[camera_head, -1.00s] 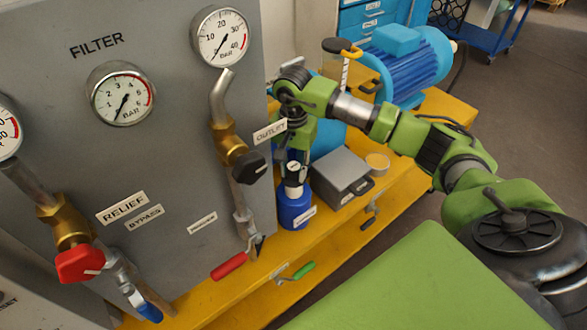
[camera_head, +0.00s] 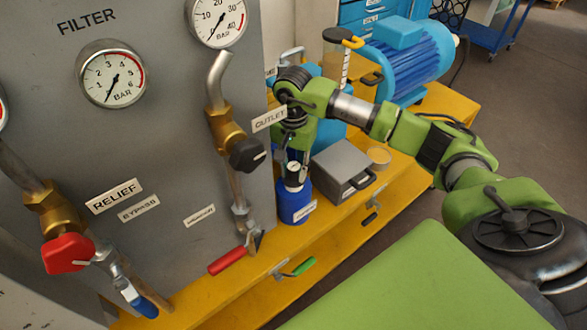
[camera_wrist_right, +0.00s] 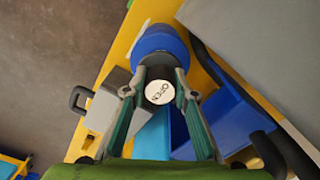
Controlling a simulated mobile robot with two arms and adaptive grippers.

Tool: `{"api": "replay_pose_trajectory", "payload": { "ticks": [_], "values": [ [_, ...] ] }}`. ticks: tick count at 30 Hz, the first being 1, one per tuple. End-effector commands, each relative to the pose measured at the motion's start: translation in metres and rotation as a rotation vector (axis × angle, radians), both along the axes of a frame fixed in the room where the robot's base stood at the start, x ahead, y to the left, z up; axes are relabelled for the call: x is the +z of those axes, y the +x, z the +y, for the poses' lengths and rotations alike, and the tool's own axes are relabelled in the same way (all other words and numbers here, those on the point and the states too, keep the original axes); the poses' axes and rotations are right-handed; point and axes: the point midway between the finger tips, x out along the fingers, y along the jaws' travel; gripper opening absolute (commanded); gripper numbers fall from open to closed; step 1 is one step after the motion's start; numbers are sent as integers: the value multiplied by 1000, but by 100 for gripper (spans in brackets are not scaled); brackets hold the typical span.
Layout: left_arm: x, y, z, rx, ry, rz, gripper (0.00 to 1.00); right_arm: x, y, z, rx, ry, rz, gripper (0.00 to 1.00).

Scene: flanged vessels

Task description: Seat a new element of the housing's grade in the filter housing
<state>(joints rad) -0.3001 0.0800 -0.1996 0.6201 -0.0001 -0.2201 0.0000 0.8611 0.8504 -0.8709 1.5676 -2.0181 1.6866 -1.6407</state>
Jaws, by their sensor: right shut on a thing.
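A blue cylindrical vessel (camera_head: 294,203) with a white label stands on the yellow bench beside the grey panel; it looks like the filter housing. In the right wrist view its blue body (camera_wrist_right: 160,42) lies just beyond my fingertips. My right gripper (camera_head: 294,168) is over the vessel, pointing down. In the wrist view its two fingers (camera_wrist_right: 160,78) close on a dark round cap with a white disc reading OPEN (camera_wrist_right: 158,92). Whether the cap is fixed to the vessel cannot be told. I cannot make out a filter element. My left gripper is not in view.
The grey panel (camera_head: 170,130) carries gauges, a red-handled valve (camera_head: 67,253) and pipes close to the vessel's left. A grey box with a handle (camera_head: 343,168) and a small tan round piece (camera_head: 379,158) are to its right. A blue motor (camera_head: 405,60) stands behind.

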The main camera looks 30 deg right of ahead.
Motion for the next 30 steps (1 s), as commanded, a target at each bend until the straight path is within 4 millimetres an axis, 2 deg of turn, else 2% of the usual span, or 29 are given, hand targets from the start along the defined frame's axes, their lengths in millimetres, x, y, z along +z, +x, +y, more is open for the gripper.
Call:
{"api": "replay_pose_trajectory", "payload": {
  "ticks": [26, 27, 29, 30],
  "values": [
    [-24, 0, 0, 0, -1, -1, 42, -27, 0, 0, -1, 1, -1, 0],
    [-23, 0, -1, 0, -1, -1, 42, -27, 0, 0, -1, 1, -1, 31],
    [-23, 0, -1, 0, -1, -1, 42, -26, 0, 0, -1, 1, -1, 45],
    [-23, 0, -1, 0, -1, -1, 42, -26, 0, 0, -1, 1, -1, 45]
  ]
}}
